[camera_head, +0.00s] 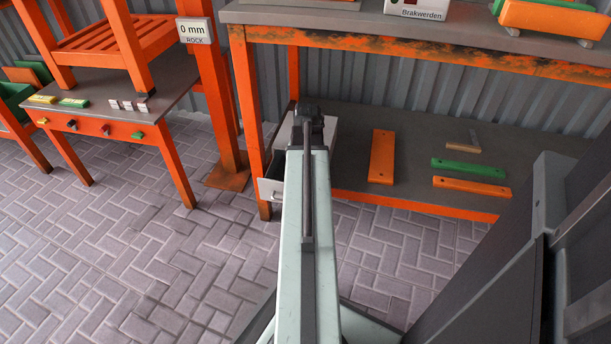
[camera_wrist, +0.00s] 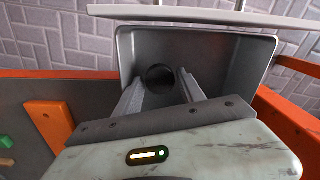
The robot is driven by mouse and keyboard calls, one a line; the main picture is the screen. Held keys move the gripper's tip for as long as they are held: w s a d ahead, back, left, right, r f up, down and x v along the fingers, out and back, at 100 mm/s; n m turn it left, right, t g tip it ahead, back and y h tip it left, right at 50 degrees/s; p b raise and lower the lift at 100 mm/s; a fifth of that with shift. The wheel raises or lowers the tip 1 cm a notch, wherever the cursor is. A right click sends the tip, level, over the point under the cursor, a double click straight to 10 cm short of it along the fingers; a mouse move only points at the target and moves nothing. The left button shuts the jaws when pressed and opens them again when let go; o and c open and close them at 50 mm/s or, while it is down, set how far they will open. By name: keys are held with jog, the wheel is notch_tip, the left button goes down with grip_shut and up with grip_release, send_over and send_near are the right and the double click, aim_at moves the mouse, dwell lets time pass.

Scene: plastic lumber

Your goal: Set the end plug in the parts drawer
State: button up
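The parts drawer (camera_wrist: 225,57) is a grey open tray with a pale front panel, pulled out below the workbench. In the head view only part of its pale front (camera_head: 270,189) shows, to the left of my arm. The end plug (camera_wrist: 160,77) is a dark round piece inside the drawer's outline in the wrist view. My gripper (camera_wrist: 161,74) points down into the drawer, its two fingers on either side of the plug and seemingly against it. Whether the plug touches the drawer floor is not clear. In the head view my arm hides the gripper and plug.
An orange-framed workbench (camera_head: 420,48) stands over the drawer, with a leg (camera_head: 250,130) close to its left. Orange and green boards (camera_head: 467,168) lie on the lower shelf (camera_head: 345,150) at right. An orange table (camera_head: 100,90) stands at left; the paved floor between is clear.

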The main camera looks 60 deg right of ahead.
notch_tip(320, 180, up, 12)
jog(key=p, duration=1.2)
jog(key=shift+r, duration=0.2)
jog(key=w+a+n, duration=0.5)
jog(key=w+a, duration=1.2)
jog(key=a, duration=0.4)
jog(key=w+a+n, duration=0.2)
jog(key=a+n, duration=0.1)
jog(key=a, duration=1.1)
jog(key=w+a+n, duration=0.3)
jog(key=a, duration=1.2)
jog(key=shift+w+a, duration=0.25)
jog(key=shift+w, duration=0.1)
